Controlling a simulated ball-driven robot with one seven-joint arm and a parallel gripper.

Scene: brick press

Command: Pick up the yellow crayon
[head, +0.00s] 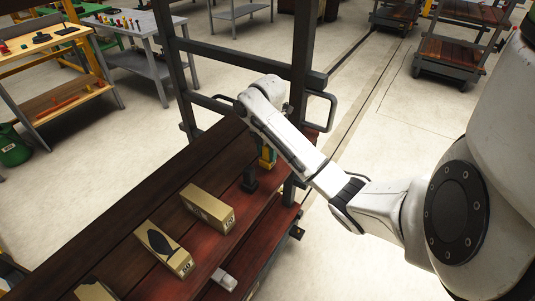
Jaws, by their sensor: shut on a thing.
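I cannot make out a yellow crayon in the head view. My white arm reaches over the right end of a dark red wooden cart top (120,243) and bends at its far joint above the cart's edge. My gripper's fingers are hidden behind the arm, so what they hold does not show. A small yellow and teal thing (267,156) with a dark part below it shows just left of my forearm, partly covered by it. I cannot tell whether it touches my gripper.
Cardboard boxes lie on the cart top, one (208,207) nearest my arm and another (164,249) left of it. A small whitish item (224,279) is near the front edge. Dark metal posts (303,60) rise behind. Workbenches (145,25) and another cart (462,50) stand farther off.

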